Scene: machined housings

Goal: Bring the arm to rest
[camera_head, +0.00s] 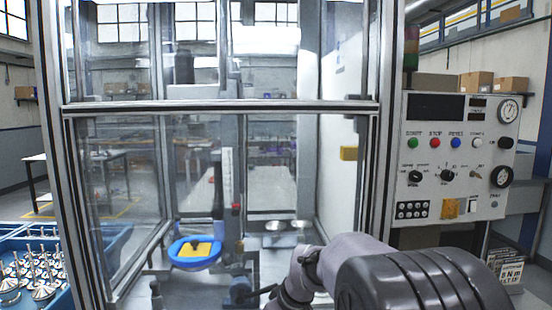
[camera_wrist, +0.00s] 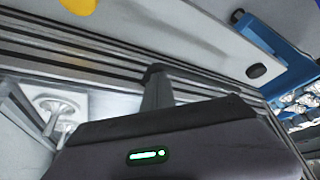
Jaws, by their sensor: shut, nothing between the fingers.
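My gripper (camera_wrist: 157,78) shows in the wrist view, its dark body with a green light at the bottom and its fingers pointing up in the picture. The fingers are together and hold nothing. Behind them run the metal rails of a frame (camera_wrist: 75,55); I cannot tell how close they are. In the head view my arm (camera_head: 345,262) reaches in from the bottom right in front of the glazed enclosure. The gripper itself is not visible there.
The enclosure's frame post (camera_head: 384,150) and crossbar (camera_head: 220,107) stand close by. A control panel (camera_head: 455,155) is on the right. A blue crate (camera_head: 20,243) of metal parts stands at lower left. Inside the enclosure is a blue ring-shaped fixture with a yellow top (camera_head: 196,252).

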